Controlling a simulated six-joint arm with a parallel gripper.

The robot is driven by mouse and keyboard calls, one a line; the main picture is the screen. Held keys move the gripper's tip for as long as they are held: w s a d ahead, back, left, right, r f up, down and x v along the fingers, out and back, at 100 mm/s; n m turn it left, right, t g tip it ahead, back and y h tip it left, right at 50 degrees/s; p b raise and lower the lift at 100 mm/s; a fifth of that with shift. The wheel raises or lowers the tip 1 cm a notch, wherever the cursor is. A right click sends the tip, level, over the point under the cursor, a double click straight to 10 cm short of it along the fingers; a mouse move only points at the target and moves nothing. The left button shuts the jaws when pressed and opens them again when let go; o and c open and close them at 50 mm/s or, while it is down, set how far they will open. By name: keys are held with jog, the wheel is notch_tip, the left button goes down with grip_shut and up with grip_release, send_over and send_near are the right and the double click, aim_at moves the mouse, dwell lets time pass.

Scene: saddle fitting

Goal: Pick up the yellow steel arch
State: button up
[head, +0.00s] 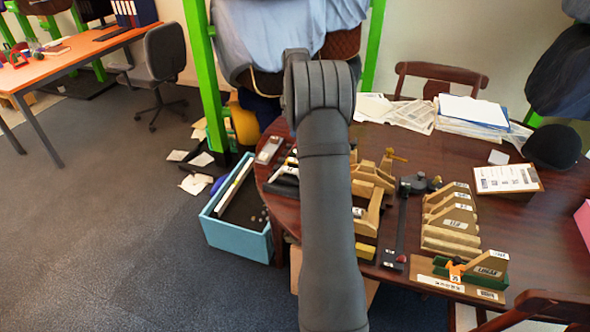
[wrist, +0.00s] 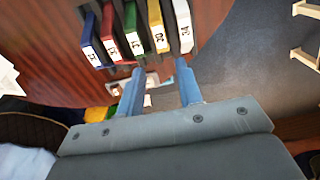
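In the wrist view, a row of coloured pieces with white labels runs along the top: blue, red, green, yellow and white. The yellow piece (wrist: 155,15), apparently the yellow steel arch, is between the green piece (wrist: 131,17) and the white piece (wrist: 181,14). My gripper (wrist: 159,67) has two blue fingers set wide apart, with nothing held between them. In the picture, the yellow piece lies just above the gap between the fingertips, apart from them. In the head view, my own arm hides the gripper and the coloured row.
The dark red table (head: 400,275) carries wooden saddle blocks (head: 452,222), a fixture with a green base (head: 471,275) and papers (head: 400,112). A teal bin (head: 240,242) stands on the floor at the table's left.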

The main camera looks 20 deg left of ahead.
notch_tip(320, 180, down, 12)
jog(key=shift+r, duration=0.2)
jog(key=f, duration=0.5)
jog(key=shift+w+a+f, duration=0.1)
jog(key=shift+a+f, duration=0.1)
jog(key=shift+f, duration=0.1)
grip_shut()
